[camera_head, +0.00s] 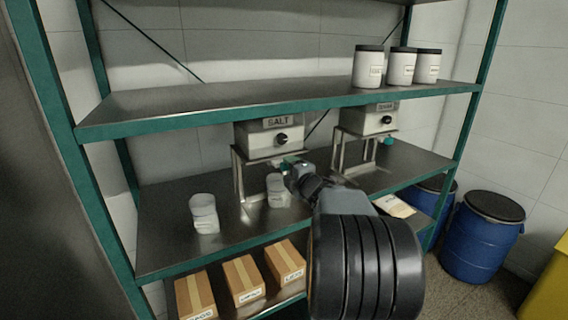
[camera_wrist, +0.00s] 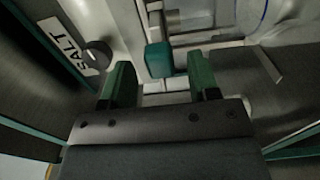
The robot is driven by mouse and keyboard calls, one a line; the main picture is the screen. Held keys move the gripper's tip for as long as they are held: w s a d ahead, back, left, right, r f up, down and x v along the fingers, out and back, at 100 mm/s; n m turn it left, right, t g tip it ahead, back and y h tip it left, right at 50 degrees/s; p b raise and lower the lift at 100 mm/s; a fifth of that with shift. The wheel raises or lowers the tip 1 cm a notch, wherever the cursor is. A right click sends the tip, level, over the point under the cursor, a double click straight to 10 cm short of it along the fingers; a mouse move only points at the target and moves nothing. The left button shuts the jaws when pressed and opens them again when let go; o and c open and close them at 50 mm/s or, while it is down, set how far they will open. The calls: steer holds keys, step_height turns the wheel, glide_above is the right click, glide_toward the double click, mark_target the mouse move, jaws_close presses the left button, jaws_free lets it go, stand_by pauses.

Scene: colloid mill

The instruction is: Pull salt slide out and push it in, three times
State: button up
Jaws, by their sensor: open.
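The salt dispenser (camera_head: 270,140) is a pale box with a black knob and a SALT label, standing on a metal frame on the middle shelf. Its label (camera_wrist: 68,46) shows at the upper left in the wrist view. The teal handle of the salt slide (camera_wrist: 158,60) shows between and slightly beyond the green fingertips. My gripper (camera_wrist: 161,76) is open, with a gap on each side of the handle. In the head view my gripper (camera_head: 290,167) is at the dispenser's lower front and hides most of the slide.
A translucent cup (camera_head: 278,191) stands below the salt dispenser, another cup (camera_head: 204,214) to its left. A second dispenser (camera_head: 367,118) with a teal handle stands right. White jars (camera_head: 368,68) are on the upper shelf (camera_head: 220,100), boxes (camera_head: 243,280) below, blue barrels (camera_head: 482,240) at right.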

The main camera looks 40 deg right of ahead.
steer(key=shift+w+d, duration=0.15)
steer(key=shift+w, duration=0.95)
steer(key=shift+w+d, duration=0.15)
steer(key=shift+w, duration=0.9)
jaws_close()
